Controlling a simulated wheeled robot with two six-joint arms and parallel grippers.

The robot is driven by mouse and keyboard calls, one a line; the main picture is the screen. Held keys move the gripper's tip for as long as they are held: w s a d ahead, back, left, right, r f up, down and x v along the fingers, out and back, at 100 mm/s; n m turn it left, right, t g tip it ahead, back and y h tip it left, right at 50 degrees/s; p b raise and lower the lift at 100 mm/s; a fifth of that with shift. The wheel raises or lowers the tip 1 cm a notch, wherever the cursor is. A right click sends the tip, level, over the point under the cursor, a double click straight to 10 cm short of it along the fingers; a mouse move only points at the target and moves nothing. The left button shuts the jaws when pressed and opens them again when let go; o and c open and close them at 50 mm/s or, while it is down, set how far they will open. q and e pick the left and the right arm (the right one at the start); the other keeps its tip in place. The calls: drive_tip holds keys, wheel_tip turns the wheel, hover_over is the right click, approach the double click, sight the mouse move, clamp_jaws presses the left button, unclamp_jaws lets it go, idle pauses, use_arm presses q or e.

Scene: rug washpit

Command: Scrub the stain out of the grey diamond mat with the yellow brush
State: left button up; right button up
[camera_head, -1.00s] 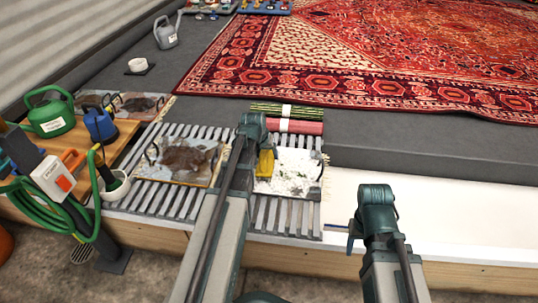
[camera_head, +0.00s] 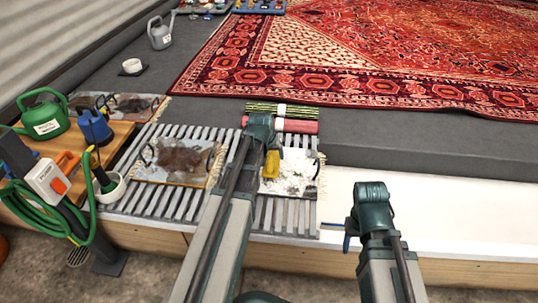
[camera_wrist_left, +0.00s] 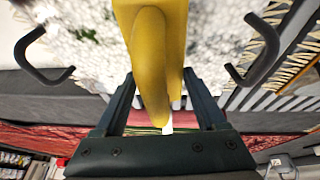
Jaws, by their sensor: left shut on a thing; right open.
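The yellow brush (camera_head: 271,164) is in my left gripper (camera_head: 266,146), which is shut on it above the left part of a small mat (camera_head: 300,177) on the slatted rack. White suds and dark specks cover this mat, so its pattern is hard to make out. In the left wrist view the brush (camera_wrist_left: 155,55) shows between the fingers, and the suds-covered mat (camera_wrist_left: 80,30) lies beyond; brush contact cannot be told. A second mat (camera_head: 212,178) with a large brown stain lies left on the rack. My right gripper (camera_head: 352,231) is open and empty over the white surface.
Dark clips stand at the mats' sides; one shows in the left wrist view (camera_wrist_left: 262,50). Rolled rugs (camera_head: 296,126) lie behind the rack (camera_head: 270,222). A side table (camera_head: 125,130) at left holds a green can (camera_head: 45,118) and blue container. The white surface (camera_head: 455,215) at right is clear.

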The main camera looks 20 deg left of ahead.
use_arm(q)
drive_tip(key=shift+w+d, duration=0.2)
drive_tip(key=shift+d, duration=0.5)
drive_tip(key=shift+w+d, duration=0.2)
drive_tip(key=shift+d, duration=0.5)
drive_tip(key=shift+d, duration=0.1)
drive_tip(key=shift+w+d+f, duration=0.1)
drive_tip(key=shift+w+d, duration=0.1)
drive_tip(key=shift+d, duration=0.55)
drive_tip(key=shift+w+d, duration=0.2)
drive_tip(key=shift+d, duration=0.55)
drive_tip(key=shift+w+d, duration=0.25)
drive_tip(key=shift+d, duration=0.55)
drive_tip(key=shift+w+d, duration=0.2)
drive_tip(key=shift+d, duration=0.6)
drive_tip(key=shift+a, duration=0.15)
drive_tip(key=shift+s+a, duration=0.25)
drive_tip(key=shift+a, duration=0.55)
drive_tip(key=shift+s+a, duration=0.2)
drive_tip(key=shift+a, duration=0.55)
